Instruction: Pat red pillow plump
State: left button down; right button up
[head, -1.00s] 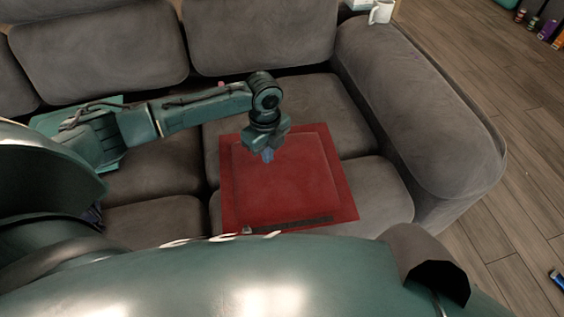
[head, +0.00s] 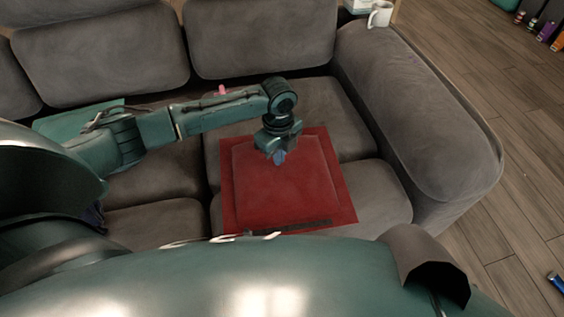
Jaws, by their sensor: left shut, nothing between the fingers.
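The red pillow (head: 285,190) lies flat on the seat cushions of the grey sofa, right of the middle of the head view. It is square with a raised centre and a flat border, and a dark strip runs along its near edge. My left gripper (head: 279,157) points down over the far part of the pillow, and its fingers are shut and empty. I cannot tell whether the fingertips touch the fabric. The gripper hides a little of the pillow's far side. My right gripper is out of view.
The grey sofa armrest (head: 415,110) rises to the right, with a white mug (head: 380,14) at its far end. Back cushions (head: 260,40) stand behind. A small pink thing (head: 222,90) lies behind my left arm.

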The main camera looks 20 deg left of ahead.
pick_arm(q)
jog(key=shift+w+d+r, duration=0.15)
jog(key=shift+d+r, duration=0.15)
jog(key=shift+r, duration=0.05)
jog(key=shift+f, duration=0.15)
jog(key=shift+f+b, duration=0.55)
jog(key=shift+f, duration=0.7)
jog(key=shift+w+d+r+p, duration=0.55)
jog(key=shift+d+r+p, duration=0.1)
jog(key=shift+d+r, duration=0.2)
jog(key=shift+w+d+r+p, duration=0.3)
jog(key=shift+w+d+r, duration=0.2)
jog(key=shift+d, duration=0.2)
